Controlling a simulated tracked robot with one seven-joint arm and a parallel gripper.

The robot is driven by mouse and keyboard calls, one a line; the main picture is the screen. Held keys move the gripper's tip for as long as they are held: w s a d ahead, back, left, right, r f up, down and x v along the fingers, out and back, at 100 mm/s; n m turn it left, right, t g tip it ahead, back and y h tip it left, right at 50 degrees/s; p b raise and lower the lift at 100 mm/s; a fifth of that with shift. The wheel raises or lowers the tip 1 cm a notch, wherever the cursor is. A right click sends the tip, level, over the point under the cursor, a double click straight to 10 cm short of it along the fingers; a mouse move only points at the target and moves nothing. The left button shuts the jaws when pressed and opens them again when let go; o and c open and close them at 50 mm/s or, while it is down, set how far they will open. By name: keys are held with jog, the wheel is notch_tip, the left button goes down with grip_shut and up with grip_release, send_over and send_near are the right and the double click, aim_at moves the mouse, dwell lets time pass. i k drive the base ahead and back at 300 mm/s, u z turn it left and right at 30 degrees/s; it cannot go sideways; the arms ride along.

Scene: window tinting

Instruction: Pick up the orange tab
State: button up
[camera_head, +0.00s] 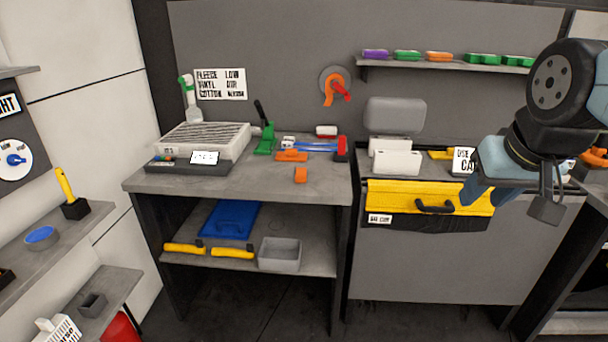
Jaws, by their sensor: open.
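A small orange tab-like block (300,175) lies near the front edge of the grey workbench (240,186). A flatter orange piece (291,156) lies just behind it; I cannot tell for certain which is the tab. My gripper (484,198) is at the right, in front of the yellow panel with a black handle (385,198). It is open, with light-blue fingers pointing down, well apart from both orange pieces. No object shows between its fingers.
A green tool (265,140), a blue and red tool (341,148) and a filter box (207,137) stand around the orange pieces. Pale grey blocks (397,163) stand between them and my gripper. The bench's front left is clear. A wall shelf (450,66) holds coloured blocks.

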aim_at(301, 172)
jog(key=z, duration=0.45)
jog(key=i, duration=1.6)
jog(key=u, duration=0.6)
